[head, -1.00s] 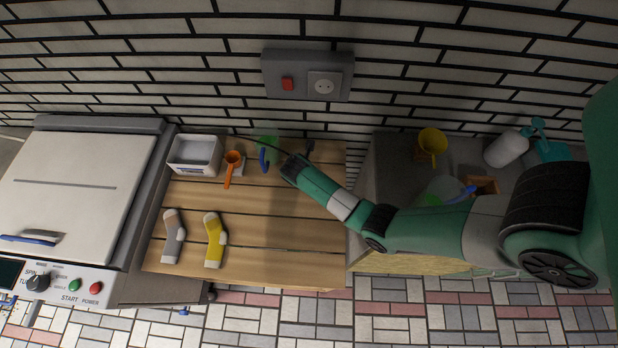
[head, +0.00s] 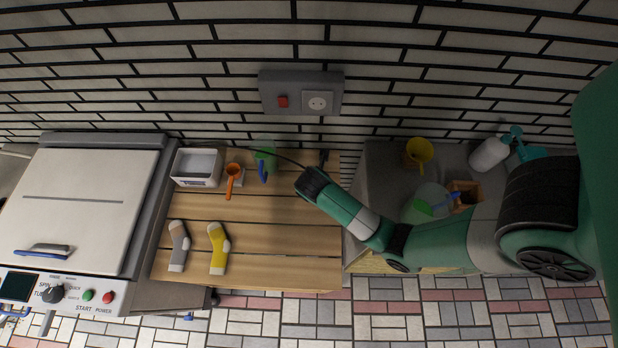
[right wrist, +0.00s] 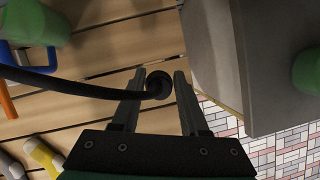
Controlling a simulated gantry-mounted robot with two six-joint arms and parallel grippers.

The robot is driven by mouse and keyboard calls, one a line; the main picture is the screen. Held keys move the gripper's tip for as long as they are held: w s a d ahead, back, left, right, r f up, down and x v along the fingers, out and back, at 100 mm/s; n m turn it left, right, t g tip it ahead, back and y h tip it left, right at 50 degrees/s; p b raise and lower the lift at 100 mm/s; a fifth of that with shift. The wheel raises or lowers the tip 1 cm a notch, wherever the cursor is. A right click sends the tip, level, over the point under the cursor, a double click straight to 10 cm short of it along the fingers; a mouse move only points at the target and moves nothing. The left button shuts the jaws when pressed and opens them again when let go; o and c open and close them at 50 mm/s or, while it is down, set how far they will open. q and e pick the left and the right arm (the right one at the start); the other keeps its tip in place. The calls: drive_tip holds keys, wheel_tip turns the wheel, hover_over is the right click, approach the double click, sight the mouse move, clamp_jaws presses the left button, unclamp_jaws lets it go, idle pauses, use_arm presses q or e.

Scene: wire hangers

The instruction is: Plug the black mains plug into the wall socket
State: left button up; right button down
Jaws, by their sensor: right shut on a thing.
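The wall socket (head: 317,101) is a round two-hole outlet in a grey plate on the brick wall, beside a red switch. It is empty in the head view. The black mains plug (right wrist: 158,83) is between the fingertips of my right gripper (right wrist: 159,88), seen end-on as a dark round shape. Its black cable (right wrist: 60,84) runs off to the left. In the head view my right gripper (head: 322,164) is above the back right part of the wooden top, below and apart from the socket. The plug is too small there to make out clearly. My left gripper is not in view.
A white bin (head: 197,168), an orange scoop (head: 233,176) and a green cup (head: 266,158) stand near the cable. Two socks lie in front. A yellow cup (head: 419,151) and a white bottle (head: 488,154) stand on the grey surface at right. The wall below the socket is clear.

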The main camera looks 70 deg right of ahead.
drive_tip(key=s+a+r+p, duration=0.1)
drive_tip(key=s+a+r, duration=0.1)
drive_tip(key=s, duration=0.4)
drive_tip(key=shift+a+r, duration=0.4)
drive_tip(key=shift+a, duration=0.3)
